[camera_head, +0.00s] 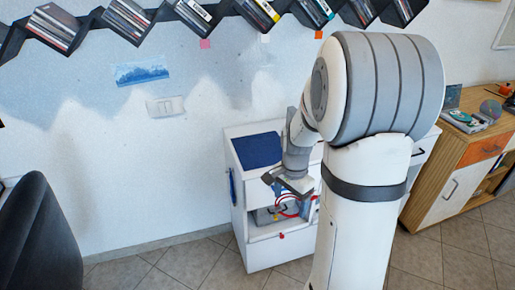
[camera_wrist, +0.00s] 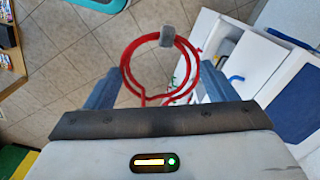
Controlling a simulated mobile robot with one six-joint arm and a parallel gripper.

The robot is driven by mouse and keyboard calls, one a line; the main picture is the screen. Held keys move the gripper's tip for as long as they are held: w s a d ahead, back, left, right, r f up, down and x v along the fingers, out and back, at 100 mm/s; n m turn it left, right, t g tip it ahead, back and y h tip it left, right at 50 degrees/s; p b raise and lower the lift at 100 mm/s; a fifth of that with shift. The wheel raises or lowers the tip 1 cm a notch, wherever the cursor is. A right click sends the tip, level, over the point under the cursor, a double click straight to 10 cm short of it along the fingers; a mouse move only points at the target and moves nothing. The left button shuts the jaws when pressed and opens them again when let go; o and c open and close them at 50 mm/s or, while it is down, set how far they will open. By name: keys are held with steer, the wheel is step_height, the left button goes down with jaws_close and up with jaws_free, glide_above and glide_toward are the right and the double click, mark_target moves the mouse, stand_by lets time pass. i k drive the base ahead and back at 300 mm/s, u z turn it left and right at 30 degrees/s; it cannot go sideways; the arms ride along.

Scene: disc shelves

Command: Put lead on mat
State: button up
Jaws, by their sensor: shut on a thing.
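The lead is a red coiled cable with a grey block on its loop; it shows in the wrist view (camera_wrist: 127,62) in front of my gripper (camera_wrist: 160,88). My gripper is shut on the lead, with the loop reaching out beyond the fingers. In the head view my gripper (camera_head: 287,184) is in front of the white cabinet, with the red lead (camera_head: 290,198) just below it. The mat is a dark blue rectangle (camera_head: 257,150) on the cabinet top, up and left of my gripper. It also shows at the right of the wrist view (camera_wrist: 300,105).
The white cabinet (camera_head: 262,254) has an open compartment below its top, holding a grey item. A wooden cabinet (camera_head: 450,170) stands at the right and a dark chair (camera_head: 40,240) at the left. Disc shelves (camera_head: 90,20) line the wall above. Tiled floor is clear in front.

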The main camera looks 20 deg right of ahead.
mark_target(262, 148)
steer(key=i, duration=1.35)
steer(key=z, duration=0.05)
